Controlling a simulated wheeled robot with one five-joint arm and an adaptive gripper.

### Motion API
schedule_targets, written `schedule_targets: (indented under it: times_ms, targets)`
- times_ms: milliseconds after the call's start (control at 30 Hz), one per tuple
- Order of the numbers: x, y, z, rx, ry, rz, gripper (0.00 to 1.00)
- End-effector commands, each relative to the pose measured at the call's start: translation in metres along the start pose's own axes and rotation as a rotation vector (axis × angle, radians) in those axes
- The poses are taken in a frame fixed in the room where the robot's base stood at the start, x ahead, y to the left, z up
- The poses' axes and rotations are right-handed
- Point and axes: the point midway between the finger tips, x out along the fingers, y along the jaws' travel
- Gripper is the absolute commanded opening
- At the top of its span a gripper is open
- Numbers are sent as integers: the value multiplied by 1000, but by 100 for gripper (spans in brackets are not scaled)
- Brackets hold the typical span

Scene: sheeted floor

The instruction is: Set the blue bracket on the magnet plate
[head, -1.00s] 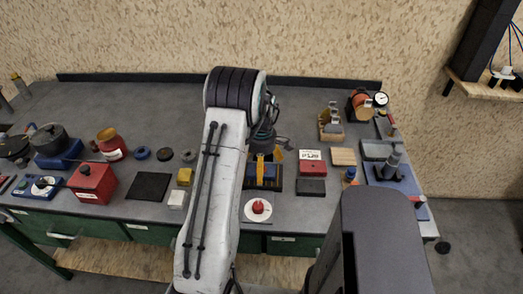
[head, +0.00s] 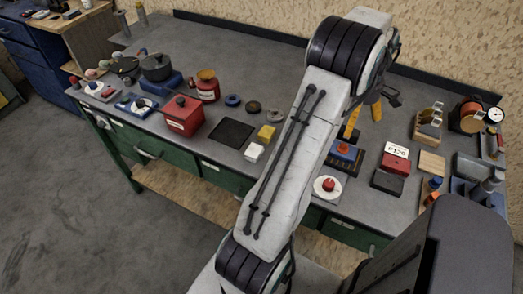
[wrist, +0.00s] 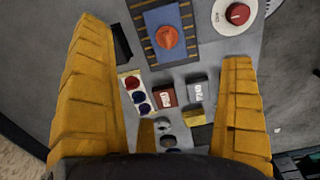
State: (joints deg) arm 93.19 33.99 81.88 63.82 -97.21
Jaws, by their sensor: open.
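My gripper (head: 364,115) is open and empty above the workbench, with its yellow fingers apart. In the wrist view the two fingers (wrist: 166,42) stand at left and right with a wide gap between them. A flat blue piece with an orange round top (head: 345,151) lies on a dark board with yellow marks (head: 335,167), just in front of the fingers. It also shows in the wrist view (wrist: 155,22), beyond the fingertips. I cannot tell whether this is the blue bracket. I cannot make out the magnet plate for certain; a plain black square plate (head: 232,133) lies further left.
A white dish with a red knob (head: 327,187) stands near the front edge. A red labelled box (head: 395,158) and a wooden block (head: 431,163) are to the right. A red box (head: 184,116) and a pot (head: 157,67) stand left. The back left bench top is clear.

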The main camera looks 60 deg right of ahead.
Motion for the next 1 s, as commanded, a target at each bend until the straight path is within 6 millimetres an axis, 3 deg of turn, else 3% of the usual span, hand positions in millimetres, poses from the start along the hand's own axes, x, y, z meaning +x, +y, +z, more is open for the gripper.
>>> schedule_targets:
  times_ms: [167, 267, 367, 500, 600, 700, 833, 1000]
  targets:
    - [-14, -6, -34, -7, -1, 17, 99]
    - [-31, -21, -80, -9, 3, 41, 99]
    - [-53, -50, -138, -7, 15, 70, 99]
    - [-79, -112, -210, 1, 49, 108, 99]
    - [-93, -164, -247, 8, 84, 128, 99]
    - [-103, -218, -272, 15, 126, 139, 99]
    - [-110, -290, -286, 23, 187, 137, 99]
    - [-109, -368, -279, 36, 264, 108, 99]
